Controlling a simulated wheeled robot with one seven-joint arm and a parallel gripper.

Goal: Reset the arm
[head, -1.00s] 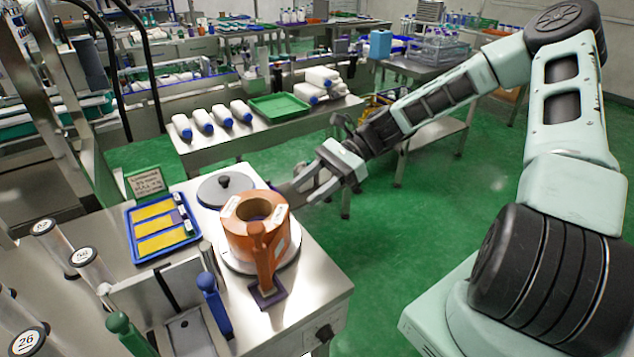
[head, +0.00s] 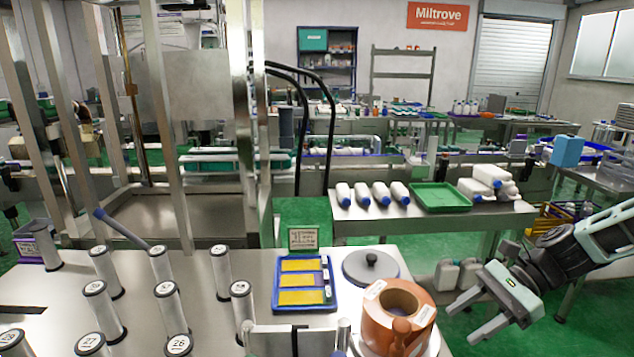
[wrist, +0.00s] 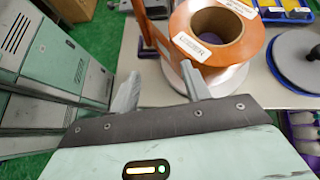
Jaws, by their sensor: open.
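My gripper (head: 487,318) is open and empty at the right of the steel bench in the head view. It is a little right of the orange roll-shaped applicator (head: 377,318) and apart from it. In the wrist view my two grey fingers (wrist: 160,85) are spread, with nothing between them. The orange applicator (wrist: 183,42), with white labels and a round hole on top, stands just beyond the fingertips there.
A grey round lid (head: 358,266) with a black knob and a blue tray (head: 333,293) of yellow strips lie on the bench. Several numbered cylinders (head: 166,305) stand left. A further bench (head: 352,227) holds white bottles and a green tray (head: 440,196).

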